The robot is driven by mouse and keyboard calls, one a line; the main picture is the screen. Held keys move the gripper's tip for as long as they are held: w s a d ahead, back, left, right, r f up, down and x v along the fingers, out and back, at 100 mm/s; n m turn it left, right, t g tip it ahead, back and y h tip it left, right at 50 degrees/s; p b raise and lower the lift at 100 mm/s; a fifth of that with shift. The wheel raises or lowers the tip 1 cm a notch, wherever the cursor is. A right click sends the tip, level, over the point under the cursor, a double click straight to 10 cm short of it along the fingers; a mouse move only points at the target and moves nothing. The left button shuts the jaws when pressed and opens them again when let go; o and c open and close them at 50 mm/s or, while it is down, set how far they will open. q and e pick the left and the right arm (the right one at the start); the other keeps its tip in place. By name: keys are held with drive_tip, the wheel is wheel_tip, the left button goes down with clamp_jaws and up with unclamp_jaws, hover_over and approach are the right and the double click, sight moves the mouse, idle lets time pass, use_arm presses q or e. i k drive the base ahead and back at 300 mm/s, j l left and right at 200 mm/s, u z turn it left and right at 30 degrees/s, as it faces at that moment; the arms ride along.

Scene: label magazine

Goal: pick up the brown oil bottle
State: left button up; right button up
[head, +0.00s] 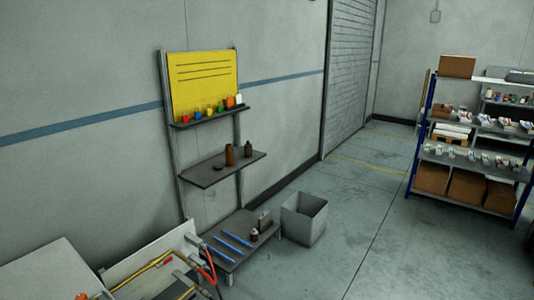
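A brown bottle (229,155) stands upright on the middle shelf (208,178) of a wall rack. A smaller dark bottle (248,149) stands just to its right on the same shelf, and a small dark flat item (217,167) lies to its left. Another small brownish bottle or jar (255,235) with a pale part stands on the lowest shelf. No label can be read at this distance. Neither of my grippers is in view.
Colored containers line the top shelf (208,118) below a yellow board (203,83). Blue rods lie on the lowest shelf (233,252). A grey bin (304,218) stands right of it. Pipework (160,258) is at lower left. Open floor lies before a stocked rack (430,125).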

sight(229, 151)
drive_tip(key=i+l, duration=0.4)
drive_tip(key=l, duration=0.15)
drive_tip(key=i+l, duration=0.45)
drive_tip(key=i+l+u, duration=0.1)
drive_tip(key=i+l, duration=0.3)
drive_tip(key=l, duration=0.25)
